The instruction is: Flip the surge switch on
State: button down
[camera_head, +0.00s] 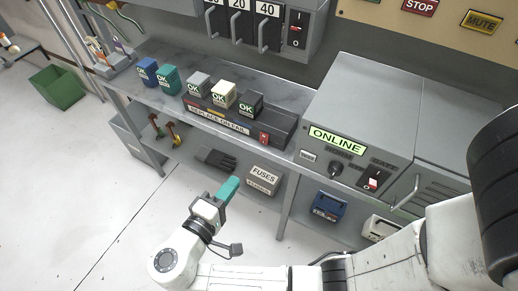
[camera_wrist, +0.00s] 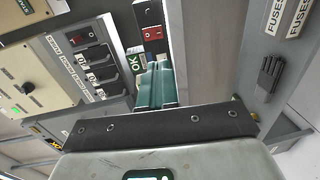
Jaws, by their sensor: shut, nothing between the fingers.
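No label reading "surge" is legible. A small red rocker switch (camera_head: 264,137) sits at the right end of the dark tray (camera_head: 283,134) marked "REPLACE ON FAIL" on the bench; this is likely the surge switch. It also shows in the wrist view (camera_wrist: 152,33), just beyond my fingertips. Its on or off position is hard to tell. My gripper (camera_head: 230,184), with teal fingers, is shut and empty in front of the bench, below and apart from the switch. The fingers also show in the wrist view (camera_wrist: 155,75).
The "ONLINE" cabinet (camera_head: 352,101) with another red switch (camera_head: 373,180) is at right. An upper panel has a third switch (camera_head: 296,30). A fuses box (camera_head: 264,179) sits on the lower shelf.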

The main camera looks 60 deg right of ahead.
jog(key=p, duration=0.2)
send_near(263, 143)
jog(key=d, duration=0.5)
jog(key=shift+w+d+f, duration=0.1)
jog(key=shift+d+f, duration=0.1)
jog(key=shift+f, duration=0.05)
jog(key=shift+d+f, duration=0.1)
jog(key=shift+d, duration=0.6)
jog(key=shift+f, duration=0.1)
jog(key=shift+d, duration=0.15)
